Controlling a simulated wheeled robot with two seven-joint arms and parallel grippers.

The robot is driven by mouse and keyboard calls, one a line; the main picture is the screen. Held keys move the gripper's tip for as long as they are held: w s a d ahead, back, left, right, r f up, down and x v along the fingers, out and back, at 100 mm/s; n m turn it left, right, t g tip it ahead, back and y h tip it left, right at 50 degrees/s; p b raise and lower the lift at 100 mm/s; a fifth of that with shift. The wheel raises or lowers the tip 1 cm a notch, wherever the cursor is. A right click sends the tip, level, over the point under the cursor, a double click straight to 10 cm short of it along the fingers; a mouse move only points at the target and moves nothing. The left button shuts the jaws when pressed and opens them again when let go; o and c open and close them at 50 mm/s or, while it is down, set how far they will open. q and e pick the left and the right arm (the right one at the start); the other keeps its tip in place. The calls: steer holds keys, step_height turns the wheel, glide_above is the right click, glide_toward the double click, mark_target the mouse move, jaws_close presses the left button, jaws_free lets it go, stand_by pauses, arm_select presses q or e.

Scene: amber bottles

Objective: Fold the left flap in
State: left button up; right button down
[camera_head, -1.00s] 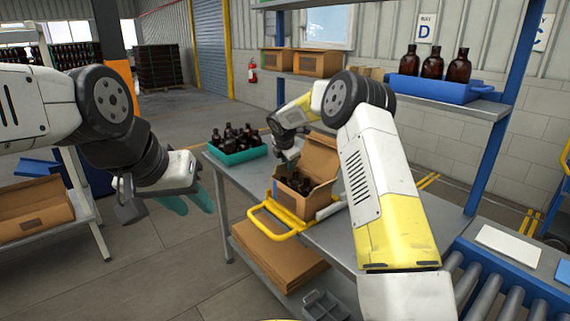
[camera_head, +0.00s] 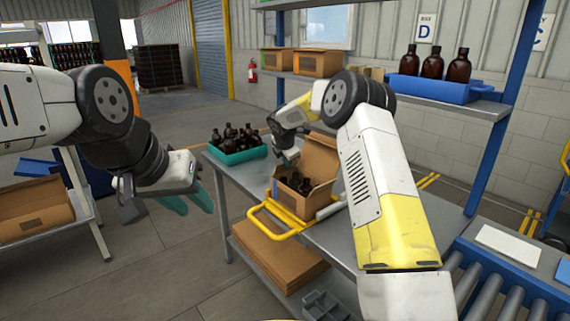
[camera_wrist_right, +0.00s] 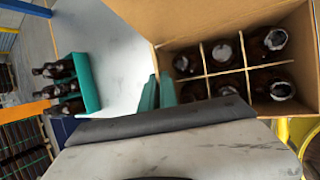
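An open cardboard box (camera_head: 295,207) stands on the metal table, with a tall flap (camera_head: 320,158) raised at its back right. In the right wrist view the box (camera_wrist_right: 205,22) holds several dark bottles (camera_wrist_right: 222,54) in divided cells. My right gripper (camera_wrist_right: 158,92) is at the box's left edge in that view, its teal fingertips close together beside the wall; whether they touch it is unclear. In the head view the right wrist hides the left flap. My left gripper (camera_head: 190,202) hangs over the floor, left of the table, its teal fingertips apart and empty.
A yellow frame (camera_head: 272,217) surrounds the box's front. A teal crate of bottles (camera_head: 238,154) stands at the table's back left. A blue tray with bottles (camera_head: 432,88) sits on the shelf at right. Rollers (camera_head: 500,290) lie at the lower right.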

steer(key=shift+s, duration=0.1)
stand_by(0.8)
steer(key=shift+s+d+f+m+t+y, duration=0.15)
steer(key=shift+s+f+m+t+y, duration=0.1)
steer(key=shift+t+y, duration=0.4)
steer(key=shift+s+d+f+m+t+y, duration=0.15)
steer(key=shift+s+d+f+t+y, duration=0.15)
steer(key=shift+t, duration=0.65)
steer(key=shift+s+d+f+m+t+y, duration=0.1)
steer(key=shift+s+f+m+t+y, duration=0.15)
steer(key=shift+t+y, duration=0.45)
steer(key=shift+f+t, duration=0.1)
steer(key=shift+t, duration=0.5)
steer(key=c, duration=1.6)
jaws_free()
steer(key=shift+c, duration=0.2)
steer(key=shift+f, duration=0.1)
steer(key=shift+d, duration=0.1)
